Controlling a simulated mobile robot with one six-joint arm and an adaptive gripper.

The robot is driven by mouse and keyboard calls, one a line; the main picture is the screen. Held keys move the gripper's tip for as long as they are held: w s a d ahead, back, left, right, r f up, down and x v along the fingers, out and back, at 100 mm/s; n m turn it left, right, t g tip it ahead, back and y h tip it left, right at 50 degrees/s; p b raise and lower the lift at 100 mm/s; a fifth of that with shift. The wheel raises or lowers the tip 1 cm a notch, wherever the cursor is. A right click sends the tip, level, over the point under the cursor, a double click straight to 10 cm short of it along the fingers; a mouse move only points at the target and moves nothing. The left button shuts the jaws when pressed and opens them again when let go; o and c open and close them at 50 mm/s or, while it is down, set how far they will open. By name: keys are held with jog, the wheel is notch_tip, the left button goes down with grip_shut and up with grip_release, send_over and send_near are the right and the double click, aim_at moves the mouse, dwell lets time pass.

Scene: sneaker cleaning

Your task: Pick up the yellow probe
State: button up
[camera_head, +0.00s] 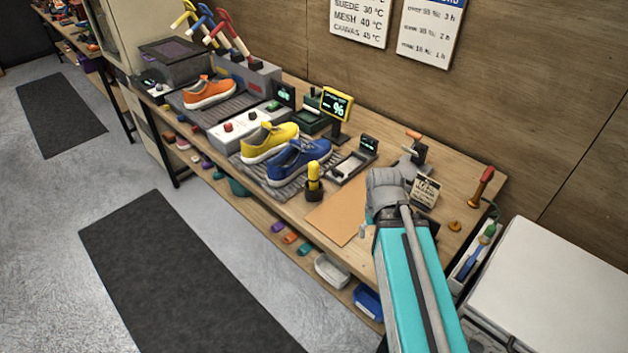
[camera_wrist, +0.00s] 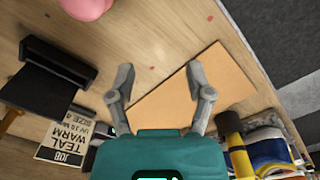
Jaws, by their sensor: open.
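The yellow probe (camera_head: 314,175) appears as a short upright yellow piece in a dark round base. It stands near the front edge of the bench, just in front of the blue shoe (camera_head: 298,160). In the wrist view a yellow-and-black piece that looks like it (camera_wrist: 231,124) is at the lower right, outside my fingers. My gripper (camera_wrist: 160,78) is open and empty over the tan mat (camera_wrist: 215,75), to the right of the probe in the head view. The fingers are apart from the probe.
A yellow shoe (camera_head: 268,142) and an orange shoe (camera_head: 208,92) stand farther left. A lit percent display (camera_head: 337,104) stands behind the blue shoe. A job card (camera_head: 426,191) is beside my wrist, with a red-handled tool (camera_head: 484,184) at the right end. The tan mat looks clear.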

jog(key=shift+o, duration=0.7)
jog(key=shift+w+a+r, duration=0.1)
jog(key=shift+w+r, duration=0.1)
jog(key=shift+w, duration=0.05)
jog(key=w+a+r+n+p, duration=0.3)
jog(key=w+a+r+p, duration=0.15)
jog(key=w, duration=0.25)
jog(key=w+a+r+n+p, duration=0.3)
jog(key=w+r+p, duration=0.2)
jog(key=w, duration=0.2)
notch_tip(320, 180, up, 5)
jog(key=n+p, duration=0.5)
send_over(314, 164)
jog(key=shift+f, duration=0.1)
jog(key=shift+f, duration=0.15)
notch_tip(314, 164, down, 8)
jog(key=b, duration=0.8)
jog(key=shift+f+b, duration=0.2)
jog(key=shift+b, duration=0.1)
